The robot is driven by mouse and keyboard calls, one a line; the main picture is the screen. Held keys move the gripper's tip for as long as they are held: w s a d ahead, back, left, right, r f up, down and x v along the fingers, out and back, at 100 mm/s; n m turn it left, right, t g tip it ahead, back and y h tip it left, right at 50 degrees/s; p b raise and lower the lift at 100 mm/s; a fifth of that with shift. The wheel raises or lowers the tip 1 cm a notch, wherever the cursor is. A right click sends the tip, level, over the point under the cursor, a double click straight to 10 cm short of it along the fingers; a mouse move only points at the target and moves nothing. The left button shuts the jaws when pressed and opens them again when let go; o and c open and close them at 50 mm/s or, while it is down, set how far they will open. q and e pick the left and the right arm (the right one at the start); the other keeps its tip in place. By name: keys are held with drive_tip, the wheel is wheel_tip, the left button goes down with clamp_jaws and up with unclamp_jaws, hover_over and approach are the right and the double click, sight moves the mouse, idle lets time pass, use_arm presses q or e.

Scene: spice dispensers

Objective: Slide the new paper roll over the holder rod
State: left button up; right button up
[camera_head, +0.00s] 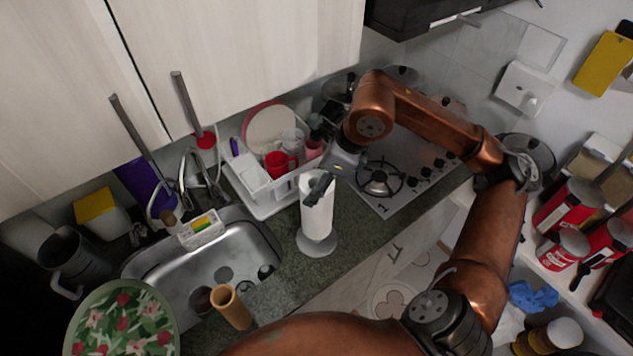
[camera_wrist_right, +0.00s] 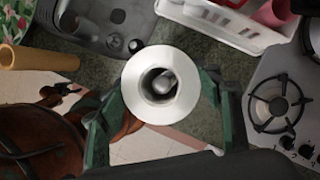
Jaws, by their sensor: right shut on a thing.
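The white paper roll (camera_head: 316,212) stands roughly upright at the counter's front edge, just above the round grey base (camera_head: 317,246) of the holder. In the right wrist view I look down on the roll's white end (camera_wrist_right: 137,101). The holder's rod (camera_wrist_right: 163,83) shows inside the roll's hollow core, so the roll is around the rod. My right gripper (camera_head: 319,186) is shut on the upper part of the roll, with a green finger on each side in the right wrist view (camera_wrist_right: 163,118). I cannot tell whether the roll touches the base. My left gripper is out of view.
A white dish rack (camera_head: 264,207) is behind the roll, and a gas hob (camera_head: 378,178) is to the right. Bare counter (camera_head: 352,206) lies between roll and hob.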

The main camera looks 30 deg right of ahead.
wheel_tip(320, 180, down, 7)
drive_tip(key=b, duration=0.5)
drive_tip(key=shift+r, duration=0.15)
idle(1.9)
drive_tip(key=o, duration=1.7)
drive_tip(key=v, duration=1.2)
